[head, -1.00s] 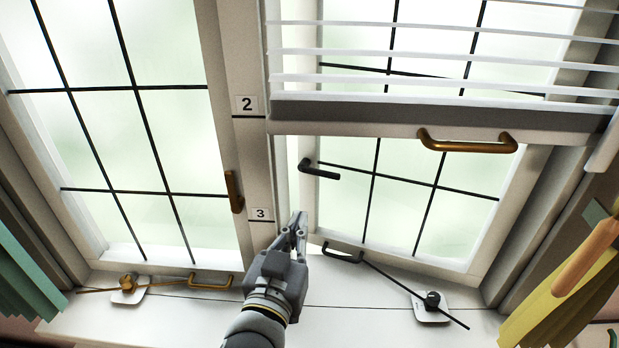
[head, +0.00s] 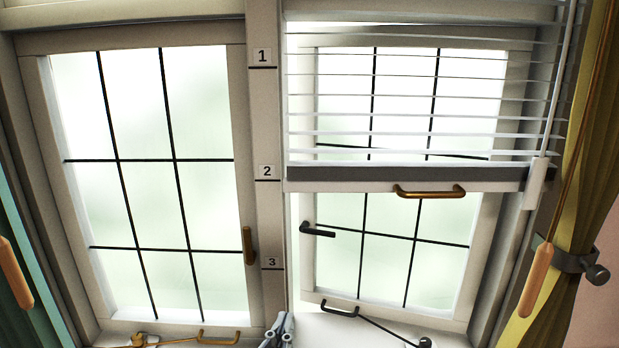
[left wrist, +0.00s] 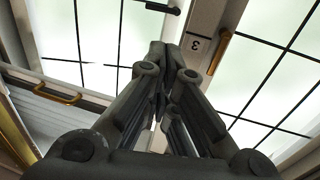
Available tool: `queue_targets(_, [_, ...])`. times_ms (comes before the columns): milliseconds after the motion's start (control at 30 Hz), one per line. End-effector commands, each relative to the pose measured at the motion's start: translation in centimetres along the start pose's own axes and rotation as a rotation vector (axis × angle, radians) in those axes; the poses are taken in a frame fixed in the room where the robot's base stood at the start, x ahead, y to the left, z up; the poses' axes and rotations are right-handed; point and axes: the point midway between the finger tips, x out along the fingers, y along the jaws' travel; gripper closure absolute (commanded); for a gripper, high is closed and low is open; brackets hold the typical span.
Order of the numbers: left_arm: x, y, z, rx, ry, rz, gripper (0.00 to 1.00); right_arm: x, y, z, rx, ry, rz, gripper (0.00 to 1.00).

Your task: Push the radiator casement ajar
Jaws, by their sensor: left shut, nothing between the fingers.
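Two gridded casements stand side by side, and no radiator shows to tell which is the radiator casement. The right casement (head: 308,262) has a dark lever handle (head: 318,231) turned sideways, and a narrow bright strip shows between its left edge and the centre post. The left casement (head: 246,180) has a brass handle (head: 249,245) pointing upright. My left gripper (head: 283,320) is low in the head view by the foot of the post. In the left wrist view its fingers (left wrist: 162,50) are together and empty, pointing between the casements. My right gripper is out of view.
The post (head: 268,215) carries marks 1, 2 and 3. A slatted blind with a dark bottom rail (head: 400,178) and brass pull (head: 430,191) covers the right casement's upper part. Stay bars lie along the sill. A yellow curtain (head: 570,200) hangs at right.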

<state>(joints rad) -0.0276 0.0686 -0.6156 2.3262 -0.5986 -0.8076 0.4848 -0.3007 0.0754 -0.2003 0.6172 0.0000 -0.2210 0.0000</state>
Motion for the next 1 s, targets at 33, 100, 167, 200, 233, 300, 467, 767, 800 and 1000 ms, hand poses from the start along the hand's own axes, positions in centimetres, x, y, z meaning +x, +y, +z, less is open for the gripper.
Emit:
queue_targets(33, [-0.1,-0.5,0.8,-0.001,-0.028,-0.011,1.00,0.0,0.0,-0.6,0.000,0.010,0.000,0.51])
queue_targets(100, [-0.4,-1.2,2.0,-0.002,-0.069,-0.025,1.00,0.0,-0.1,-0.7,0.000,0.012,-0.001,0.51])
queue_targets(167, [-0.7,-1.8,3.0,-0.003,-0.106,-0.036,1.00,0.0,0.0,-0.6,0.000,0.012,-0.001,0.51])
queue_targets(200, [-0.9,-2.2,3.8,-0.003,-0.134,-0.045,1.00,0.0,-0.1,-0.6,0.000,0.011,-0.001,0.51])
queue_targets(233, [-1.1,-2.5,4.3,-0.003,-0.152,-0.051,1.00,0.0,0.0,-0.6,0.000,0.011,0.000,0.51])
queue_targets(300, [-1.6,-3.3,5.9,-0.004,-0.207,-0.065,1.00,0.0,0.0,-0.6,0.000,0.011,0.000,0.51])
queue_targets(467, [-3.5,-5.4,10.0,-0.003,-0.359,-0.098,1.00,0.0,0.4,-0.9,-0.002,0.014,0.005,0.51])
queue_targets(767, [-11.9,-9.6,20.0,0.005,-0.785,-0.131,1.00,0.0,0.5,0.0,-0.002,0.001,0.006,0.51])
queue_targets(800, [-13.6,-10.0,21.3,0.006,-0.853,-0.127,1.00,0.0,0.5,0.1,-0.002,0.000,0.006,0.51])
queue_targets(1000, [-21.9,-11.4,25.9,0.009,-1.149,-0.081,1.00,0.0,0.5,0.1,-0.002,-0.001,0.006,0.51])
